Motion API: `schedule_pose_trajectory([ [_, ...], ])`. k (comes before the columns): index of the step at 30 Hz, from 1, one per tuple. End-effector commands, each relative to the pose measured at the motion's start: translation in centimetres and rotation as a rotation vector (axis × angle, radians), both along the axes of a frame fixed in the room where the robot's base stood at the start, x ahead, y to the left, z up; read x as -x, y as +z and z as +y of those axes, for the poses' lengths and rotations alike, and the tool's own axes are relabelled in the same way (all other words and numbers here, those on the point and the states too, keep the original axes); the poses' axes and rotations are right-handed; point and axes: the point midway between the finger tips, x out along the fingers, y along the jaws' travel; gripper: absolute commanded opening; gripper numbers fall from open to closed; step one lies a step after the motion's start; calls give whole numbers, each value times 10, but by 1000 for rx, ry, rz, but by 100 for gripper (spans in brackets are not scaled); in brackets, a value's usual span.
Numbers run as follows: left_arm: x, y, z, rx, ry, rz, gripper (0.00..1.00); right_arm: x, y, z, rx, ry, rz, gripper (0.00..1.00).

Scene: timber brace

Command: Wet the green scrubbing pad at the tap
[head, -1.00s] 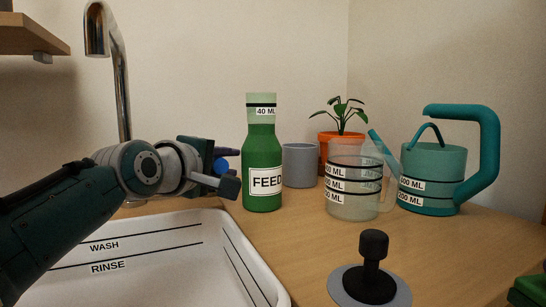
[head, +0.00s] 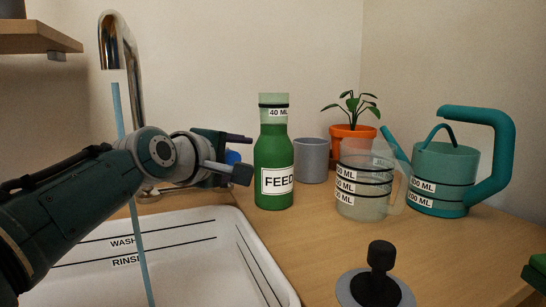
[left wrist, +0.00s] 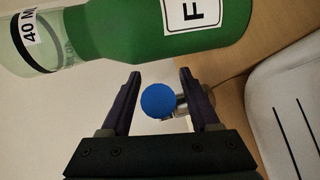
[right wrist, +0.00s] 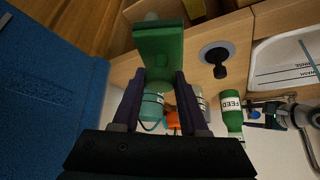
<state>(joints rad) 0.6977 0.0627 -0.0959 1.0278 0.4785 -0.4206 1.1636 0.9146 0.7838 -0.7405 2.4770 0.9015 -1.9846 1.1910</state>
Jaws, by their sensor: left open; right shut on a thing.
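The chrome tap (head: 108,40) stands behind the sink at the left, and a thin blue stream of water (head: 130,180) falls from its spout into the basin. My left gripper (head: 238,157) is open beside a blue knob (head: 232,157). In the left wrist view the knob (left wrist: 158,100) lies between the open fingers, apart from both. The green scrubbing pad (right wrist: 160,45) is in my right gripper (right wrist: 160,79), which is shut on it. In the head view only a green edge (head: 537,275) shows at the far right, away from the water. The right gripper is out of the head view.
The white sink (head: 190,260) is marked WASH and RINSE. A green FEED bottle (head: 273,150) stands close to my left gripper. A grey cup (head: 312,162), potted plant (head: 352,135), clear jug (head: 362,208) and teal watering can (head: 440,165) stand behind a black-handled stopper (head: 380,275).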

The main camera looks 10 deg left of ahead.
Motion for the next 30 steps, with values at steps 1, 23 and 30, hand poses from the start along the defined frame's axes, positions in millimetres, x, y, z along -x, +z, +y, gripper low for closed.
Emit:
schedule_pose_trajectory([
  [1, 0, 0, 0, 0, 0, 0, 62, 0, 0, 0, 0, 0, 0, 0],
  [23, 90, 25, 19, -1, 1, 3, 62, 0, 61, 0, 0, 0, 0, 0],
  [30, 112, 29, 23, 0, 0, 1, 62, 0, 68, 0, 0, 0, 0, 0],
])
